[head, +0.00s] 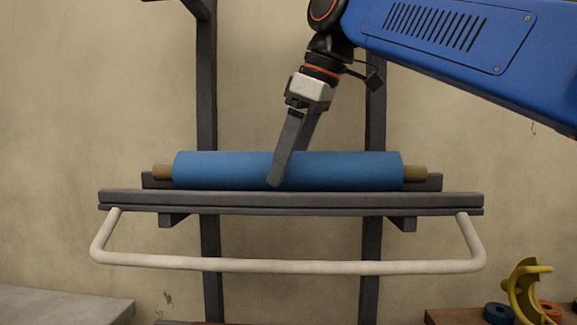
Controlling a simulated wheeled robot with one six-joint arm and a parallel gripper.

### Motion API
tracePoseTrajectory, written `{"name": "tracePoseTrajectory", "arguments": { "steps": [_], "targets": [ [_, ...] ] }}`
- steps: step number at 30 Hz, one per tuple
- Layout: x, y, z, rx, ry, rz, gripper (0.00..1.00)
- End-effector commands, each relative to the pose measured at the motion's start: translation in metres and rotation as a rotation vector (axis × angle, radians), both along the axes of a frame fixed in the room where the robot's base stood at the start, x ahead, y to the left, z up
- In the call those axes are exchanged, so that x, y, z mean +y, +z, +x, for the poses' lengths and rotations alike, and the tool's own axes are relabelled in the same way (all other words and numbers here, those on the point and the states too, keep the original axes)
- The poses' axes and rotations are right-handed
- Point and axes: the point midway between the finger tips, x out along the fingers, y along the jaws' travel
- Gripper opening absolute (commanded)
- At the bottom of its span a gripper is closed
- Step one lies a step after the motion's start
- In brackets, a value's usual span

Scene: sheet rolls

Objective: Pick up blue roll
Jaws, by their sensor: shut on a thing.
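The blue roll (220,170) lies level across a dark grey shelf in the middle of the head view. Brown core ends stick out at its left and right. My gripper (276,180) reaches down from the upper right and is shut on the roll near its middle. One dark finger crosses the front of the roll. The other finger is hidden. The roll's underside is hidden by the shelf's front edge, so I cannot tell whether it touches the shelf.
The dark shelf (290,199) is fixed to two upright posts (208,100) by a beige wall. A white rail (290,266) runs below its front. At the lower right, a yellow bracket (523,290) and a small blue ring (498,313) sit on a brown surface. A grey surface (60,305) is at lower left.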

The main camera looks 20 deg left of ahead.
Motion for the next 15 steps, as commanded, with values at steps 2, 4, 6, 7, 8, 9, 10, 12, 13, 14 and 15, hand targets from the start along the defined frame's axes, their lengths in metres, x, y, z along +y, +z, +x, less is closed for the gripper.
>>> {"name": "tracePoseTrajectory", "arguments": {
  "steps": [2, 4, 6, 7, 8, 9, 10, 12, 13, 14, 15],
  "targets": [
    [0.0, 0.005, -0.001, -0.003, 0.0, 0.005, 0.15],
    [0.0, 0.008, 0.0, -0.004, 0.0, 0.005, 0.15],
    [0.0, 0.013, 0.0, -0.005, 0.0, 0.006, 0.15],
    [0.0, 0.015, 0.0, -0.004, 0.0, 0.006, 0.15],
    [0.0, 0.016, -0.001, -0.004, 0.0, 0.005, 0.15],
    [0.0, 0.019, -0.001, -0.004, 0.0, 0.005, 0.15],
    [0.0, 0.021, 0.0, -0.004, 0.0, 0.006, 0.15],
    [0.0, 0.025, 0.0, -0.004, 0.0, 0.005, 0.15],
    [0.0, 0.027, 0.0, -0.004, 0.0, 0.005, 0.15],
    [0.0, 0.029, 0.0, -0.003, 0.0, 0.005, 0.15],
    [0.0, 0.031, 0.0, -0.004, 0.0, 0.005, 0.15]
  ]
}}
